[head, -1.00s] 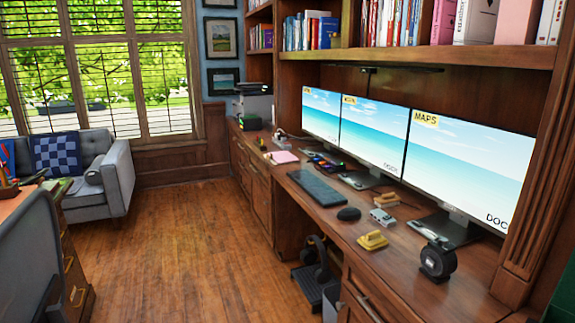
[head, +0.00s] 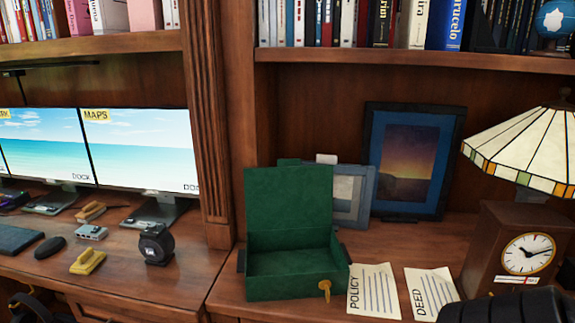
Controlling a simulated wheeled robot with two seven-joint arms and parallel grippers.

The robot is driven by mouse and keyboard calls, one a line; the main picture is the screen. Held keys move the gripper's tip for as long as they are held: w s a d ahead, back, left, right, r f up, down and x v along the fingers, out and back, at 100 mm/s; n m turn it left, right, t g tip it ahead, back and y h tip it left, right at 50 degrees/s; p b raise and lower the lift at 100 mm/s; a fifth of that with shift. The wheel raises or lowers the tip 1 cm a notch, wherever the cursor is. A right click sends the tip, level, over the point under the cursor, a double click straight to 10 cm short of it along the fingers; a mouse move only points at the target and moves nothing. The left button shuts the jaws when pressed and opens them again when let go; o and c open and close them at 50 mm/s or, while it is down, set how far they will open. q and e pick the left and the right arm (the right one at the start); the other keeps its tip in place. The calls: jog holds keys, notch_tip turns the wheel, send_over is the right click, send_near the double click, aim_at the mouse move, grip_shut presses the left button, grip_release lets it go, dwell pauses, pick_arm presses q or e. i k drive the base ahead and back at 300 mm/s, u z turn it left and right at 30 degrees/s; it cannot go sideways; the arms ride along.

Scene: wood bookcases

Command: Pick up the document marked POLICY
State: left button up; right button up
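The document marked POLICY (head: 376,296) is a cream sheet with dark lines. It lies flat on the wood counter, just right of an open green box (head: 290,275). A similar sheet marked DEED (head: 436,290) lies to its right, with a small gap between them. The POLICY sheet is fully in view and nothing covers it. Neither of my grippers can be made out in the head view.
A brass key (head: 324,288) sits at the green box's front. A clock (head: 527,255) and a stained-glass lamp (head: 525,150) stand at right. Framed pictures (head: 413,155) lean behind. A dark rounded shape (head: 505,308) fills the bottom right corner, near DEED.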

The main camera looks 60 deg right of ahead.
aim_at(372, 291)
jog(key=z, duration=1.75)
